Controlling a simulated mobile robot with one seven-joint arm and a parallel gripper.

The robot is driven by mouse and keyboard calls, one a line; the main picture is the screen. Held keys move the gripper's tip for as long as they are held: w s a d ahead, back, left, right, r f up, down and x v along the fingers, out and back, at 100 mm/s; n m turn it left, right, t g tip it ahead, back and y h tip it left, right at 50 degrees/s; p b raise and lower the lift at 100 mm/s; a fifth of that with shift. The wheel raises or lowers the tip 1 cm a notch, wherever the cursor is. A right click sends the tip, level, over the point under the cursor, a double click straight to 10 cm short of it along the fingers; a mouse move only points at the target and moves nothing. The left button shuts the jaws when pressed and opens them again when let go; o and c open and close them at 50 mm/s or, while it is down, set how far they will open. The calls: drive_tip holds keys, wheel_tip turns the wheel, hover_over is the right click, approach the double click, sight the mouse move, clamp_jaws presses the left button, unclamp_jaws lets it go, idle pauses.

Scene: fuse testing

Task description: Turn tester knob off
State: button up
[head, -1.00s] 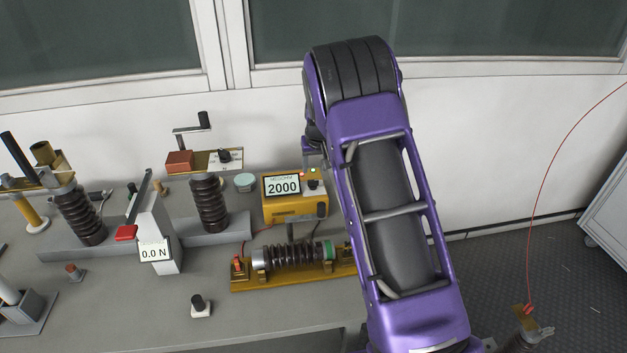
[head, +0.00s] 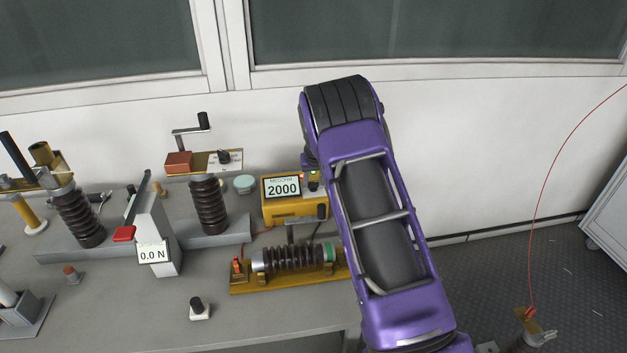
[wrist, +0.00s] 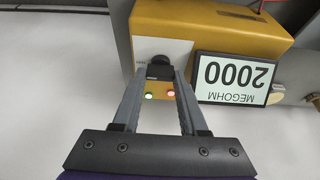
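The tester is a yellow box (head: 283,208) with a lit display reading 2000 MEGOHM (head: 283,188), at the back of the bench. It also fills the top of the wrist view (wrist: 215,22). Its black knob (wrist: 160,61) sits on a white plate, with a green and a reddish light near it. My gripper (wrist: 160,74) reaches to the knob, with one finger on each side and a dark block between the fingertips. I cannot tell whether the fingers press on the knob. In the head view my gripper (head: 312,180) covers much of the knob.
A ribbed brown fuse (head: 292,257) lies on a brass-coloured base in front of the tester. A force gauge reading 0.0 N (head: 152,252) and a ribbed insulator (head: 208,205) stand to the left. The wall is close behind the bench.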

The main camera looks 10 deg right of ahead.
clamp_jaws()
drive_tip(key=shift+d+n, duration=0.1)
drive_tip(key=shift+n, duration=0.2)
drive_tip(key=n+y, duration=0.1)
drive_tip(key=n, duration=0.1)
drive_tip(key=shift+d+n, duration=0.15)
drive_tip(key=shift+n, duration=0.15)
drive_tip(key=n+g+y, duration=0.1)
drive_tip(key=n+y, duration=0.1)
drive_tip(key=n, duration=0.2)
drive_tip(key=shift+w+n, duration=0.1)
drive_tip(key=shift+n, duration=0.2)
drive_tip(key=n+g, duration=0.1)
drive_tip(key=n, duration=0.1)
drive_tip(key=n+y, duration=0.1)
drive_tip(key=n, duration=0.2)
drive_tip(key=shift+w+d+n+g, duration=0.1)
drive_tip(key=shift+w+n+g, duration=0.05)
drive_tip(key=shift+n+g, duration=1.15)
drive_tip(key=shift+n, duration=1.2)
